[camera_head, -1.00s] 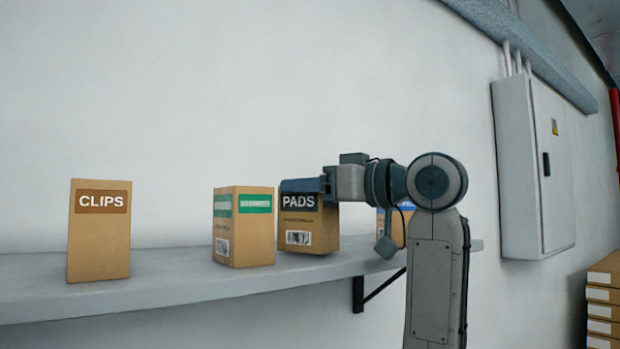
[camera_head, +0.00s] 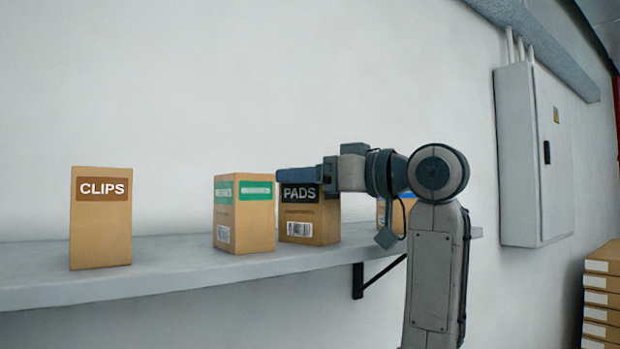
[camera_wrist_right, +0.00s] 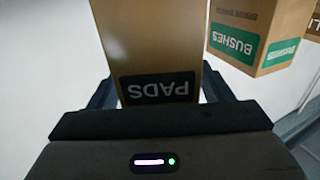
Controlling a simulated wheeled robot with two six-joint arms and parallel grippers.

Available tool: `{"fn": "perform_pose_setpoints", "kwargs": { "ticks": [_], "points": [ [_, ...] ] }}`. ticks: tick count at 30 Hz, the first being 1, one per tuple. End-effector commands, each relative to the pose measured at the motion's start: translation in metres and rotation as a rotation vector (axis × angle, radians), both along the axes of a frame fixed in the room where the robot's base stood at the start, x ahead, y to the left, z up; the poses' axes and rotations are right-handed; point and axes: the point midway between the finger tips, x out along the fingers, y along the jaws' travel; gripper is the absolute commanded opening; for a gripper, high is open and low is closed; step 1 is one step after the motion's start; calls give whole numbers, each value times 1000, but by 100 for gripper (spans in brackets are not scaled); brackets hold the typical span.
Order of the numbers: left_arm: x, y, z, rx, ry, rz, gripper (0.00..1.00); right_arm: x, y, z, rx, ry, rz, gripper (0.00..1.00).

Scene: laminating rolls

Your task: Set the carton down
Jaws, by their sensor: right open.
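The PADS carton (camera_head: 318,227), brown with a black label, stands upright on the grey shelf (camera_head: 180,268). My right gripper (camera_head: 297,175) reaches in from the right at the carton's upper part. In the right wrist view the same carton (camera_wrist_right: 150,40) sits between the two fingers of my right gripper (camera_wrist_right: 158,92), which is open around it. Whether either finger still touches the carton cannot be told. My left gripper is not in view.
The BUSHES carton (camera_head: 256,222), with green labels, stands close left of the PADS carton. The CLIPS carton (camera_head: 100,232) stands further left, with bare shelf between. A blue-labelled carton (camera_head: 398,217) is partly hidden behind my right arm. A wall cabinet (camera_head: 520,160) hangs at right.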

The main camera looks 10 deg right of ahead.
Motion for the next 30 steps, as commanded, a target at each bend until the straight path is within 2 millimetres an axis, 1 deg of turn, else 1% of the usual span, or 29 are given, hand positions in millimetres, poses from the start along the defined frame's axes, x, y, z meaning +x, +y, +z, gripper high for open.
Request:
{"fn": "perform_pose_setpoints", "kwargs": {
  "ticks": [5, 9, 15, 18, 21, 30],
  "points": [
    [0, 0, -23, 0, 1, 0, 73, -21, -23, -5, -1, -6, -6, 73],
    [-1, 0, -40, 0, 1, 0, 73, -44, -45, -6, -1, -4, -6, 73],
    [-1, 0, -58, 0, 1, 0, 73, -71, -72, -4, -1, -2, -5, 73],
    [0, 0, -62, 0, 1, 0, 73, -79, -79, -2, -1, -3, -3, 73],
    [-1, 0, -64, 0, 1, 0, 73, -84, -83, -1, -1, -1, -1, 73],
    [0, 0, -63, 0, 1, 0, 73, -85, -85, 0, 0, 0, 0, 73]
  ]
}}
